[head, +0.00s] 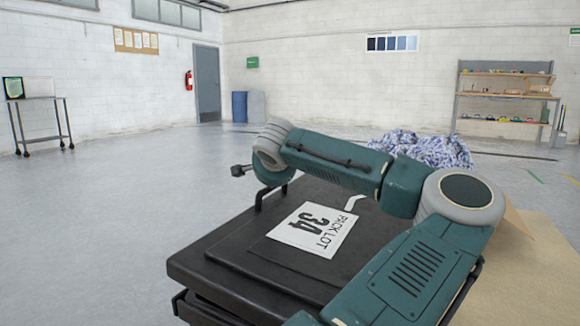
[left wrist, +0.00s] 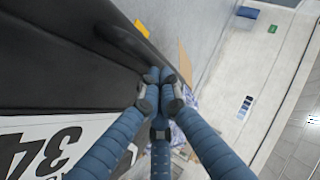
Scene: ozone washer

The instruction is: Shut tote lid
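The black tote lid (head: 225,262) lies roughly flat across the dark tote in the head view, with a white "PACK LOT 34" label (head: 312,230) on it. I cannot tell whether it is fully seated. A black bar-like handle (head: 268,193) stands at its left rear, partly behind a teal arm of mine. In the left wrist view, the lid (left wrist: 40,70) fills the left side. My left gripper (left wrist: 161,78) has its blue fingertips together beside the lid's edge, with nothing visible between them. Its fingers are not visible in the head view. My right gripper is in neither view.
Tan cardboard (head: 525,265) lies right of the tote. A blue-and-white shredded heap (head: 430,148) sits behind it. A shelf (head: 505,95), blue barrel (head: 239,107) and small cart (head: 38,122) stand farther off. The floor to the left is clear.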

